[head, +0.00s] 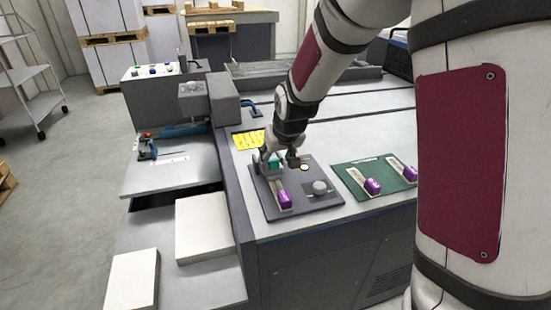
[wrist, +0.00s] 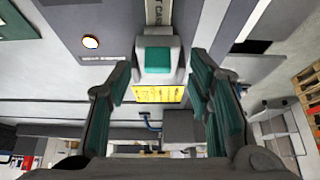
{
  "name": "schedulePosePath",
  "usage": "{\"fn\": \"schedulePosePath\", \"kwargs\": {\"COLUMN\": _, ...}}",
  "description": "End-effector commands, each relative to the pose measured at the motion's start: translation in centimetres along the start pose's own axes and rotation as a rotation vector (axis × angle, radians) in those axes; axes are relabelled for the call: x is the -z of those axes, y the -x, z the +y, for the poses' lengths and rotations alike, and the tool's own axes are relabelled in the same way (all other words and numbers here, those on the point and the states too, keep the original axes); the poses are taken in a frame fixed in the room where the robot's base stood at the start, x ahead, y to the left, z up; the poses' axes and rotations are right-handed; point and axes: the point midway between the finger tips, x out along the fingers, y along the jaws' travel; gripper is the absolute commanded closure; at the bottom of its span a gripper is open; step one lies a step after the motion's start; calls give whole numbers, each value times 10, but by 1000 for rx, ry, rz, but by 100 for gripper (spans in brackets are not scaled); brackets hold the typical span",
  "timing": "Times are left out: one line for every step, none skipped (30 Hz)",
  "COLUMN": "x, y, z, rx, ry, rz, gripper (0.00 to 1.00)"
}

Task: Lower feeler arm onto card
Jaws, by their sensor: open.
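A pale card (head: 278,187) with a purple end (head: 284,201) lies on the dark panel (head: 325,202). In the wrist view the pale strip (wrist: 153,12) bears printed letters, partly cut off by the top edge. A grey block with a teal face (wrist: 157,60), apparently the feeler arm's end, stands over the strip's near end; I cannot tell if it touches. My gripper (wrist: 159,75) is open, one teal-padded finger on each side of that block, with gaps showing on both sides. In the head view my gripper (head: 280,160) is low over the panel's far left part and hides the feeler's hinge.
A round knob (head: 319,187) sits on the panel right of the card. A yellow label (head: 249,140) lies behind the panel. A grey machine housing (head: 225,100) rises to the left.

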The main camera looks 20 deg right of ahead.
Motion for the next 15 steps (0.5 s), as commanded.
{"fn": "schedulePosePath", "kwargs": {"x": 3, "y": 12, "z": 1, "rx": -1, "ry": -2, "rz": 10, "gripper": 53}}
{"fn": "schedulePosePath", "kwargs": {"x": 3, "y": 19, "z": 1, "rx": -1, "ry": -2, "rz": 12, "gripper": 53}}
{"fn": "schedulePosePath", "kwargs": {"x": 4, "y": 27, "z": 2, "rx": -2, "ry": -3, "rz": 15, "gripper": 53}}
{"fn": "schedulePosePath", "kwargs": {"x": 5, "y": 33, "z": 2, "rx": -2, "ry": -4, "rz": 17, "gripper": 53}}
{"fn": "schedulePosePath", "kwargs": {"x": 5, "y": 39, "z": 2, "rx": -3, "ry": -4, "rz": 19, "gripper": 53}}
{"fn": "schedulePosePath", "kwargs": {"x": 6, "y": 46, "z": 3, "rx": -3, "ry": -5, "rz": 20, "gripper": 53}}
{"fn": "schedulePosePath", "kwargs": {"x": 7, "y": 52, "z": 3, "rx": -3, "ry": -5, "rz": 23, "gripper": 53}}
{"fn": "schedulePosePath", "kwargs": {"x": 7, "y": 57, "z": 3, "rx": -4, "ry": -6, "rz": 24, "gripper": 53}}
{"fn": "schedulePosePath", "kwargs": {"x": 8, "y": 63, "z": 4, "rx": -4, "ry": -6, "rz": 26, "gripper": 53}}
{"fn": "schedulePosePath", "kwargs": {"x": 8, "y": 67, "z": 4, "rx": -4, "ry": -6, "rz": 27, "gripper": 53}}
{"fn": "schedulePosePath", "kwargs": {"x": 8, "y": 71, "z": 4, "rx": -4, "ry": -7, "rz": 28, "gripper": 53}}
{"fn": "schedulePosePath", "kwargs": {"x": 9, "y": 75, "z": 4, "rx": -4, "ry": -7, "rz": 29, "gripper": 53}}
{"fn": "schedulePosePath", "kwargs": {"x": 9, "y": 77, "z": 4, "rx": -5, "ry": -7, "rz": 29, "gripper": 53}}
{"fn": "schedulePosePath", "kwargs": {"x": 9, "y": 80, "z": 4, "rx": -5, "ry": -7, "rz": 29, "gripper": 53}}
{"fn": "schedulePosePath", "kwargs": {"x": 9, "y": 82, "z": 4, "rx": -5, "ry": -8, "rz": 30, "gripper": 53}}
